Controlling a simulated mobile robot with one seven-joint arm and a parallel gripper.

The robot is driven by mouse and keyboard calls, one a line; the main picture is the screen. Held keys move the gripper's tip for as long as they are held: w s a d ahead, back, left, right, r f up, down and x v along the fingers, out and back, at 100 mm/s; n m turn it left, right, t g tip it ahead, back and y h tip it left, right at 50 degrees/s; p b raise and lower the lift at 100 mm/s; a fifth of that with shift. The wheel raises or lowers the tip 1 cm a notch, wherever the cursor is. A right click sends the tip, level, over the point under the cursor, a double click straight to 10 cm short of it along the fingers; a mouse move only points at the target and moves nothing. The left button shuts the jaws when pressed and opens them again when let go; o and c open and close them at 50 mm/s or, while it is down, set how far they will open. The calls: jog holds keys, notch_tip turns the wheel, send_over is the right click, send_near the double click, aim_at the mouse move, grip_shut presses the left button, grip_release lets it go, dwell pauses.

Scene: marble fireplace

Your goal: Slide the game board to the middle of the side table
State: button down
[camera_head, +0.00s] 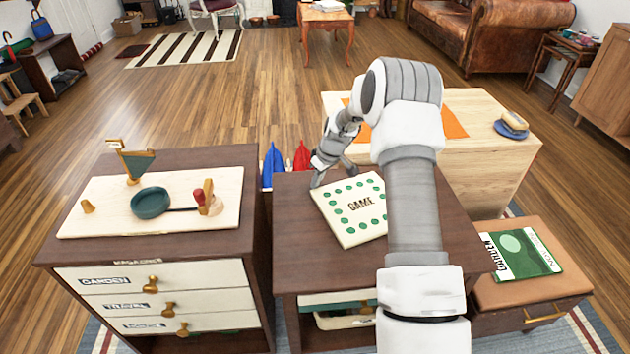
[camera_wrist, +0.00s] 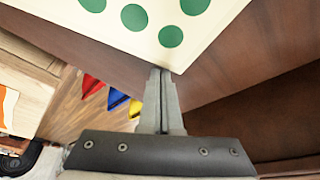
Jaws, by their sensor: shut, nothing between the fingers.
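The game board (camera_head: 355,210) is cream with green dots and the word GAME. It lies turned at an angle on the dark brown side table (camera_head: 320,262). My arm hides part of the table's right side and may cover the board's right edge. My gripper (camera_head: 318,184) is at the board's far left corner, low over the table. In the wrist view my gripper (camera_wrist: 160,72) is shut and empty, with its fingertips at a corner of the board (camera_wrist: 165,22). I cannot tell whether they touch it. The table top (camera_wrist: 215,60) shows bare beside the fingers.
A dresser (camera_head: 165,305) with a board and teal bowl (camera_head: 151,203) stands left. A light wood table (camera_head: 490,165) with an orange runner stands behind. A brown stool (camera_head: 530,290) with a green magazine (camera_head: 520,254) is at right. The table's front left is clear.

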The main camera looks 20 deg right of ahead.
aim_at(326, 192)
jog(key=shift+s+d, duration=0.25)
jog(key=shift+s, duration=0.05)
jog(key=shift+s+d, duration=0.45)
jog(key=shift+s, duration=0.35)
jog(key=shift+s+d, duration=0.4)
jog(key=shift+s, duration=0.4)
